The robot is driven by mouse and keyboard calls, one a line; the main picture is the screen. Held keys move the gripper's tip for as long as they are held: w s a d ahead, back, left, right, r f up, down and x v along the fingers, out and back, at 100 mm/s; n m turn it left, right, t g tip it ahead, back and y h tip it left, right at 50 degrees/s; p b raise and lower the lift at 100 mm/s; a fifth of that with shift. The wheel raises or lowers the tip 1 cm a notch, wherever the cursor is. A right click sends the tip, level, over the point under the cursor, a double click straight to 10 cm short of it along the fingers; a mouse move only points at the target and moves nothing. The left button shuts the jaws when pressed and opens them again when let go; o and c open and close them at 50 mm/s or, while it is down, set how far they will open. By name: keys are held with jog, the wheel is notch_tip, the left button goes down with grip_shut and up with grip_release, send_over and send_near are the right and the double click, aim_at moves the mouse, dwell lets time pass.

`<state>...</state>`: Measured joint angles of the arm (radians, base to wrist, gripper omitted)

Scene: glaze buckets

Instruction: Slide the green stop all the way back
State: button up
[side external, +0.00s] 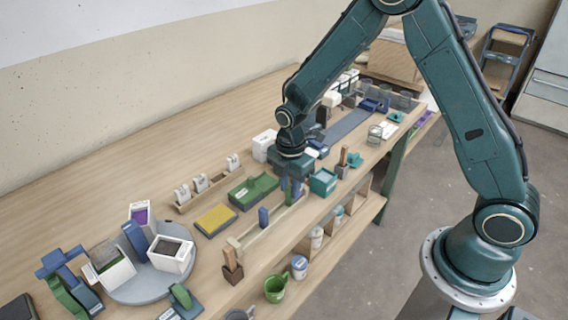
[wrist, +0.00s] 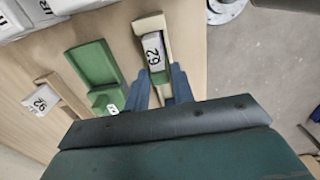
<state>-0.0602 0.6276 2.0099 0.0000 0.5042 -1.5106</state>
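The pale wooden rail (side external: 247,236) lies along the bench. Near its far end a narrow green block (side external: 289,196), which looks like the green stop, stands below my gripper (side external: 291,188). In the wrist view a block with a white label reading 62 (wrist: 154,50) and a green lower edge sits in the rail channel, just beyond my fingertips. My gripper (wrist: 161,76) also shows there, with its two blue fingers apart on either side of the rail. Any contact with the block cannot be made out.
A green tray (side external: 240,194) and a yellow pad (side external: 214,221) lie left of the rail. A teal box (side external: 323,182) stands close on the right. A brown block (side external: 231,259) stands at the rail's near end.

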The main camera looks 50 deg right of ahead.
grip_shut()
jog(key=shift+a, duration=2.4)
jog(key=shift+r, duration=0.1)
jog(key=shift+o, duration=1.9)
grip_release()
